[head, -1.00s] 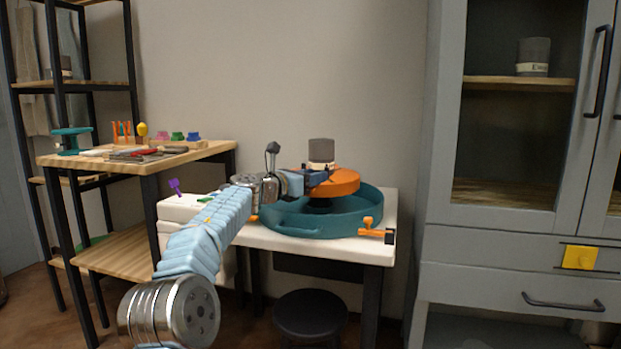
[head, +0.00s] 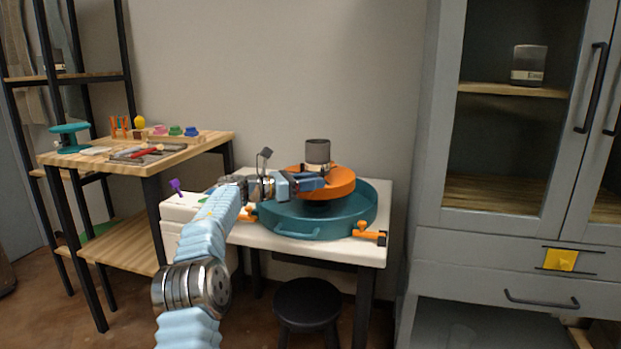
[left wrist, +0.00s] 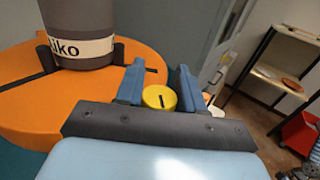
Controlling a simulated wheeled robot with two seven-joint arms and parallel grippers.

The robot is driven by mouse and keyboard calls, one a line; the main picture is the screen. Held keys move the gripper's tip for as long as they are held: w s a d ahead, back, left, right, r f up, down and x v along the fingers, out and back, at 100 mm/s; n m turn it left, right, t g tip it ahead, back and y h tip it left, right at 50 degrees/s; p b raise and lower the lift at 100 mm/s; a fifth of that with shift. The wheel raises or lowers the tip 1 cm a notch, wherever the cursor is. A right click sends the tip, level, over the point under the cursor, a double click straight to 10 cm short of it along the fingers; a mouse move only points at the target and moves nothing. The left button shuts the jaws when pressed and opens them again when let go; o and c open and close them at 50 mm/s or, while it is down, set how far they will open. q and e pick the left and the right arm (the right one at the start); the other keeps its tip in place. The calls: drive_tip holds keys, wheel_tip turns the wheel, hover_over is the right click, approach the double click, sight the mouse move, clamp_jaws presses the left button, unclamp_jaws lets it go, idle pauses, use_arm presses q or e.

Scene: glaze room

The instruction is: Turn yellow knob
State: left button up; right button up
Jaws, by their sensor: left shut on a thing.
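A round yellow knob (left wrist: 159,98) with a dark mark on its top shows in the left wrist view, beside the orange wheel head. My left gripper (left wrist: 160,72) has its two blue fingers on either side of this knob and is shut on it. In the head view, my left gripper (head: 313,182) is at the near left edge of the orange wheel head (head: 340,184), and the knob is hidden there. My right gripper is in neither view.
A grey labelled canister (head: 318,152) stands on the wheel head. A teal basin (head: 330,228) surrounds it on a white table (head: 263,238). A black stool (head: 307,303) is in front. A grey cabinet (head: 430,120) stands right, with a yellow square piece (head: 561,260).

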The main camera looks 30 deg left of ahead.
use_arm(q)
drive_tip(key=o, duration=0.9)
drive_tip(key=shift+o, duration=0.2)
drive_tip(key=shift+s+a+f, duration=0.1)
drive_tip(key=shift+s+a, duration=0.15)
drive_tip(key=shift+a, duration=0.05)
drive_tip(key=b+v, duration=0.2)
drive_tip(key=v, duration=1.1)
